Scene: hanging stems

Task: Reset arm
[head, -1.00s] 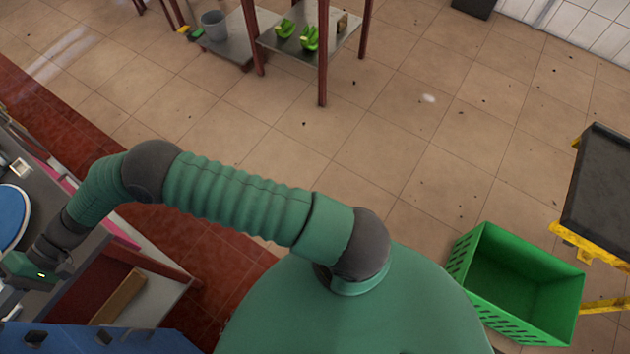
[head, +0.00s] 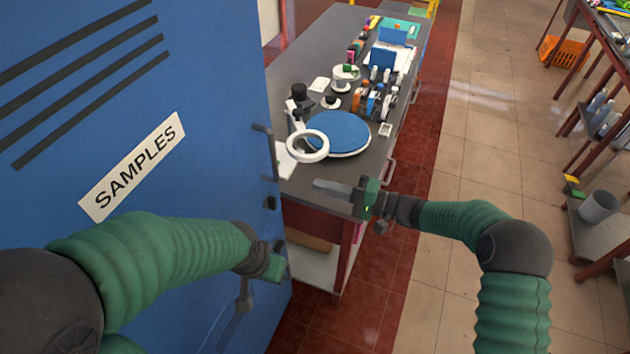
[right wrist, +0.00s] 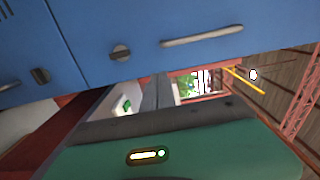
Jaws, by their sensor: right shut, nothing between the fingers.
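My right gripper (head: 330,187) is at the near edge of the grey bench, its grey fingers pointing left. It is shut with nothing between the fingers. In the right wrist view its fingers (right wrist: 158,92) lie together, below the blue cabinet front. My left arm (head: 170,255) comes in from the left in front of the blue cabinet (head: 200,60) with the SAMPLES label. My left gripper (head: 245,297) hangs low against the cabinet and is partly hidden by its own wrist, so its jaw state does not show.
The grey bench (head: 300,85) holds a blue round disc (head: 339,131), a white ring (head: 307,146) and several small items. The tiled floor (head: 470,150) right of the bench is open. A rack with a grey bucket (head: 599,207) stands at the far right.

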